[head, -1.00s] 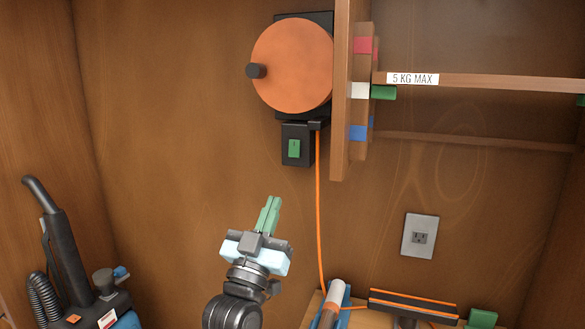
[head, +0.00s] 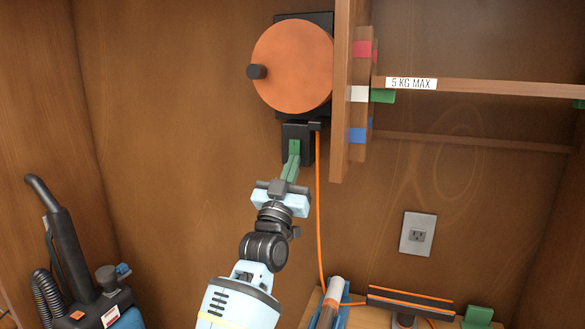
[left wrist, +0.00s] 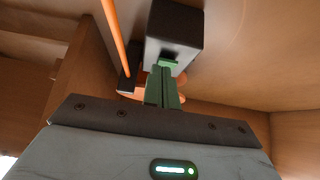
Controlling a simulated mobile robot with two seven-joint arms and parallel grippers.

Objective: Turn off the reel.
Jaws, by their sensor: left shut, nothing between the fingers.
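The orange cable reel (head: 291,67) is mounted on the back wall, with a dark knob on its left side. Below it is a black switch box (head: 303,131) with a green switch (head: 295,146), mostly hidden behind my fingers. My left gripper (head: 293,158) is shut and empty, its green fingertips at the switch. In the left wrist view the fingertips (left wrist: 163,82) overlap the lower edge of the green switch (left wrist: 170,63) on the box (left wrist: 175,32). I cannot tell whether they touch. My right gripper is out of view.
An orange cable (head: 319,220) hangs just right of the switch box. A wooden upright (head: 342,100) with coloured tabs stands to the right. A wall outlet (head: 418,235) is lower right, and a vacuum cleaner (head: 75,255) lower left. The wall left of the box is clear.

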